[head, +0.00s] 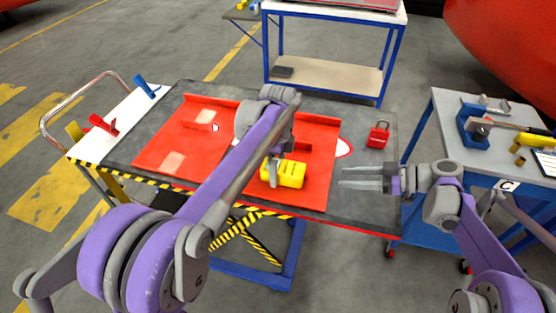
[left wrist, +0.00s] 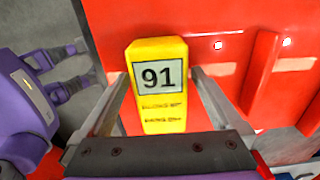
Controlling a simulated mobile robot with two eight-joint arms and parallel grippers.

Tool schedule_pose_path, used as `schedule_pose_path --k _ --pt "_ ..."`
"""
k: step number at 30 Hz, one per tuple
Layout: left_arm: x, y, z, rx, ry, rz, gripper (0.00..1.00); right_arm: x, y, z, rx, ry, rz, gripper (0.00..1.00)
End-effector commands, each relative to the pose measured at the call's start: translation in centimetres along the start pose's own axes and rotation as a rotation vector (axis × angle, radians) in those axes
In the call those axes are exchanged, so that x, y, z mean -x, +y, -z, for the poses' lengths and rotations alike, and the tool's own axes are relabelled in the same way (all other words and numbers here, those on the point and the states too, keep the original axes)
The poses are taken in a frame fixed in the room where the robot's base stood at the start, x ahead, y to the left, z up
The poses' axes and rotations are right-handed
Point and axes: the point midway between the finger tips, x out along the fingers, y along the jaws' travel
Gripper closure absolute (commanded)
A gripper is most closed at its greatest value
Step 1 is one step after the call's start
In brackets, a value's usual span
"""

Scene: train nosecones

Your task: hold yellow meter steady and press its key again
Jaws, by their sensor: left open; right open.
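The yellow meter (head: 291,176) lies on the red panel near the table's front edge. In the left wrist view the meter (left wrist: 160,108) shows a grey display reading 91, with small dark print below it. My left gripper (head: 272,170) is open above the meter. In the left wrist view its fingers (left wrist: 160,100) stand on either side of the meter, with a visible gap at least on the right. My right gripper (head: 345,178) is open and empty, to the right of the meter, with its fingers pointing left. I cannot make out the key.
The red panel (head: 165,148) has raised ribs and covers much of the dark table. A red padlock (head: 378,134) lies at the table's right. Blue, red and yellow clamps stand along the white left end. A grey cart (head: 450,120) with tools stands at the right.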

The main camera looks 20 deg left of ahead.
Motion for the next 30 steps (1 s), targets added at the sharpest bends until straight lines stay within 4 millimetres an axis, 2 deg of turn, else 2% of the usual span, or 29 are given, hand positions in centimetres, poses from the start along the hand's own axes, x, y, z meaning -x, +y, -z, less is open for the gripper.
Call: schedule_pose_path --k 7,8,24,30 --pt "-0.08 0.00 0.00 0.000 0.000 0.000 0.00 0.00 0.00 0.00 0.000 0.000 0.000 0.50" --pt "-0.08 0.00 0.00 0.000 0.000 0.000 0.04 0.00 0.00 0.00 0.000 0.000 0.000 0.50" --pt "-0.05 0.00 0.00 0.000 0.000 0.000 1.00 0.00 0.00 0.00 0.000 0.000 0.000 0.50" --pt "-0.06 0.00 0.00 0.000 0.000 0.000 1.00 0.00 0.00 -0.01 0.000 0.000 0.000 0.50"
